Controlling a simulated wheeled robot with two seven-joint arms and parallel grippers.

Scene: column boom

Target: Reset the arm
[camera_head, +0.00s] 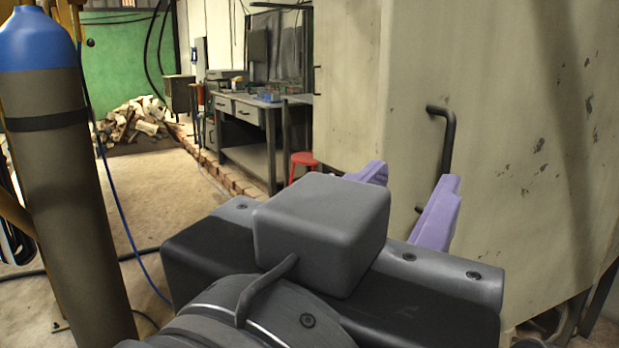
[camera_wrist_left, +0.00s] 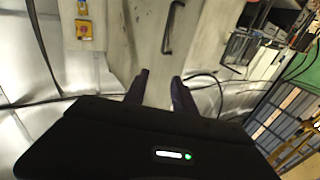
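My left gripper (camera_head: 408,205) fills the lower middle of the head view, with its dark grey body and two purple fingers pointing away. The fingers stand apart with nothing seen between them. In the left wrist view the gripper (camera_wrist_left: 159,82) also shows two separated dark fingers with an empty gap. A black bar handle (camera_head: 441,138) on a large beige cabinet (camera_head: 510,90) is just beyond the fingers in the head view. The handle also shows in the left wrist view (camera_wrist_left: 170,28), ahead of the fingertips and apart from them. My right gripper is in neither view.
A gas cylinder with a blue top (camera_head: 55,170) stands close on the left. A workbench (camera_head: 250,112), a red stool (camera_head: 303,160) and a woodpile (camera_head: 130,122) are farther back. Cables lie on the floor. Open floor (camera_head: 165,200) lies between cylinder and bench.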

